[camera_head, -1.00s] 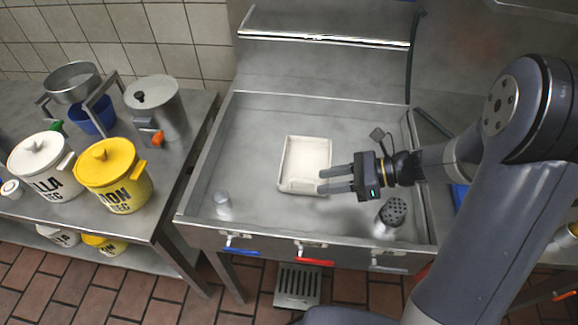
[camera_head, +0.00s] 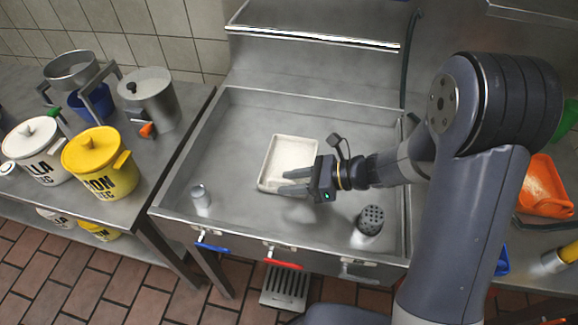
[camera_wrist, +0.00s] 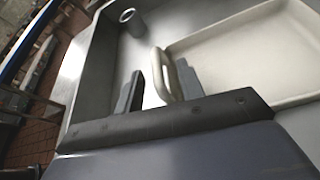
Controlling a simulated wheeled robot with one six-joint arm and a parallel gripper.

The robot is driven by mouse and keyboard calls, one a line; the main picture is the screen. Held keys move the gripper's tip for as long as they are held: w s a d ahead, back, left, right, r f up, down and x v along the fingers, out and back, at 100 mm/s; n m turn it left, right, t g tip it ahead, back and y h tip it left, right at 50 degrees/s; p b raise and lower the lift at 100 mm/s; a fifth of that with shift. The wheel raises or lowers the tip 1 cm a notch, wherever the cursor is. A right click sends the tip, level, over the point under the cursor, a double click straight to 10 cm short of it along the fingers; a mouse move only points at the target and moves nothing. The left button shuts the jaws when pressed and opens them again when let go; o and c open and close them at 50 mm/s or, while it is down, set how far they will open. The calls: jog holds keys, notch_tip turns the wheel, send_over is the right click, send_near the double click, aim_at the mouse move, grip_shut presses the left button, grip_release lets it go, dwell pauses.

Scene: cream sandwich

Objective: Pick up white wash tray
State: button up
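The white wash tray (camera_head: 290,150) lies flat in the steel sink basin, a shallow cream-white rectangle. My gripper (camera_head: 281,181) reaches in from the right, with its two fingers at the tray's near edge. In the wrist view the tray (camera_wrist: 240,50) fills the upper right, and its raised loop handle (camera_wrist: 158,72) stands between the two fingers of my gripper (camera_wrist: 160,67). The fingers are spread, with a visible gap between the left finger and the handle. The right finger is partly hidden by the handle, so I cannot tell if it touches.
The sink basin (camera_head: 225,165) has raised walls around the tray. A small metal cup (camera_head: 201,196) stands at its front left and a perforated shaker (camera_head: 370,220) at its front right. A yellow pot (camera_head: 100,165) stands on the left table. An orange container (camera_head: 545,188) is at right.

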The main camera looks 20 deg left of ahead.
jog(key=shift+a+f, duration=0.1)
jog(key=shift+a, duration=0.1)
jog(key=shift+c, duration=0.5)
grip_shut()
